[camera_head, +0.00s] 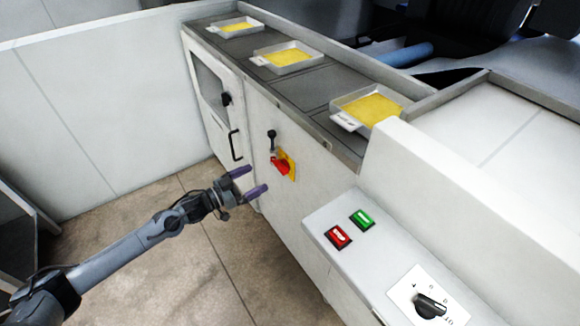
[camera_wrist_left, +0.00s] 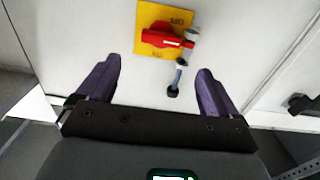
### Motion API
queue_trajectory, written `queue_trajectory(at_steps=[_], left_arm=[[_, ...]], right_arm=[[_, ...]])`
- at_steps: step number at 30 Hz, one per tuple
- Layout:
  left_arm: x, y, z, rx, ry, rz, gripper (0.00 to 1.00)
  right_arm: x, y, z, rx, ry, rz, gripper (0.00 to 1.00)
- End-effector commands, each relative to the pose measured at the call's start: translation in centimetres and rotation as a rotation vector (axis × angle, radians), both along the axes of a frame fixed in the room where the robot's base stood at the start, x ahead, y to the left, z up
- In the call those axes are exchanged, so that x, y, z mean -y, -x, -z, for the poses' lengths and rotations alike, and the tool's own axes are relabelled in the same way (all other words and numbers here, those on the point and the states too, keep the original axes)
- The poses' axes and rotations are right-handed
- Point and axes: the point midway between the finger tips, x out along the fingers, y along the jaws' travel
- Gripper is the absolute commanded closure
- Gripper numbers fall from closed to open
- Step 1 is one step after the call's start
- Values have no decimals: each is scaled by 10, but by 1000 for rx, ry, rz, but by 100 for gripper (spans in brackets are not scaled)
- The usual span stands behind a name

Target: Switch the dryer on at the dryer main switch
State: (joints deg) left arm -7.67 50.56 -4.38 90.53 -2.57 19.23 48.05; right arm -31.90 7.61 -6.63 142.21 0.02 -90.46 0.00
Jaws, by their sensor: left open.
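The dryer main switch is a red rotary handle (camera_head: 281,166) on a yellow plate (camera_head: 292,172), on the white front panel of the machine. In the left wrist view the red handle (camera_wrist_left: 165,39) lies roughly crosswise on its yellow plate (camera_wrist_left: 147,15), ahead of the fingers. My left gripper (camera_head: 254,182) is open and empty, with its purple fingers just left of and below the switch in the head view. In the left wrist view the fingers (camera_wrist_left: 158,82) stand apart on either side, short of the switch, with no contact visible. My right gripper is out of view.
A black lever (camera_head: 271,138) sits beside the switch. A door with a black handle (camera_head: 235,145) is to the left. Trays of yellow sheet (camera_head: 288,57) stand on top. A console carries a green button (camera_head: 362,220), a red button (camera_head: 338,236) and a black knob (camera_head: 430,306).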

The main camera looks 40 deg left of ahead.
Motion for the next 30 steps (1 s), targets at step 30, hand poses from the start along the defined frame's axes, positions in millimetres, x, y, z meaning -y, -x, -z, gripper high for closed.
queue_trajectory(at_steps=[30], left_arm=[[35,-98,0,0,0,0,6]], right_arm=[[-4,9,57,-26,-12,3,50]])
